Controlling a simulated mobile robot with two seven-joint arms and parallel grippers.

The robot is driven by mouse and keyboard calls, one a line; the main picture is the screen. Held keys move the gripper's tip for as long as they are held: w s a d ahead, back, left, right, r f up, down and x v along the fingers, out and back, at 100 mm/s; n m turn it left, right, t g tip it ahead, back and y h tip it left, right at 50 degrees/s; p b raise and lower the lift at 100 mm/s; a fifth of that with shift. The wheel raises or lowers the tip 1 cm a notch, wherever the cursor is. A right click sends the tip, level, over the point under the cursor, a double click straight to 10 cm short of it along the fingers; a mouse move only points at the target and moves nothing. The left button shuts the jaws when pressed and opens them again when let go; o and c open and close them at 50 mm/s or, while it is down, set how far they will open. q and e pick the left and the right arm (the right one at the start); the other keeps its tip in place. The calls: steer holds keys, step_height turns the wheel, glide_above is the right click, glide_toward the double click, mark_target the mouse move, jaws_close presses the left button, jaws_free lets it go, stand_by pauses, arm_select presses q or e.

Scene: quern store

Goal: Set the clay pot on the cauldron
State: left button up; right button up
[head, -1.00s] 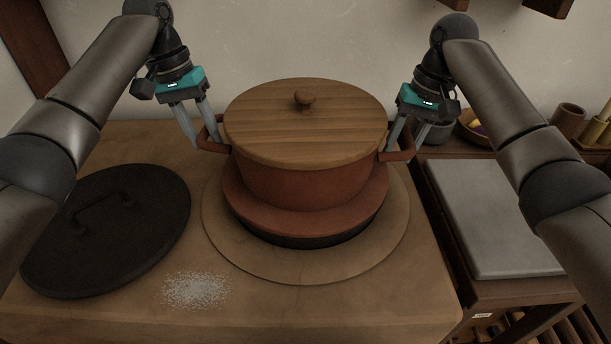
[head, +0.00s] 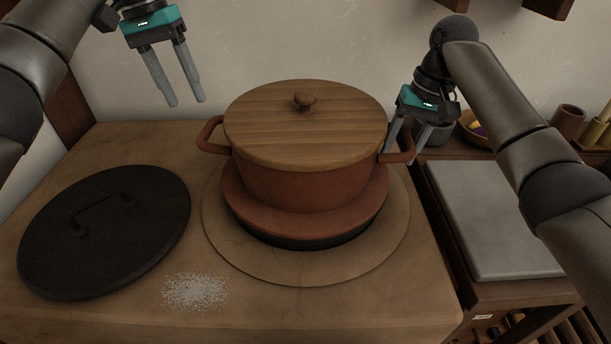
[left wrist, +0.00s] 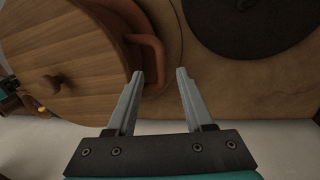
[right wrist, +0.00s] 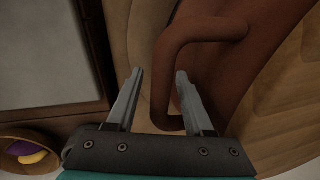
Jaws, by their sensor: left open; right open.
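The clay pot (head: 300,185) is reddish brown with a flat wooden lid (head: 270,125) and two side handles. It stands upright with its wide reddish flange over the dark cauldron (head: 300,241), which shows only as a black edge below. My left gripper (head: 187,103) is open and empty, above and left of the left handle (head: 208,136); the left wrist view shows this handle (left wrist: 152,62) apart from the fingers. My right gripper (head: 403,150) is open at the right handle (head: 402,157); in the right wrist view that handle (right wrist: 163,85) passes between the fingertips. Contact is unclear.
A black round lid (head: 105,250) lies left on the stove top (head: 330,305). White grains (head: 196,290) lie in front. A grey slab (head: 490,225) lies on the lower side table at right. A bowl (head: 474,130) and cups stand behind it.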

arm_select(q)
steer(key=shift+a+r, duration=0.25)
steer(key=shift+r, duration=0.9)
arm_select(e)
step_height(320, 180, up, 12)
steer(key=d, duration=0.2)
steer(key=shift+s+d, duration=0.1)
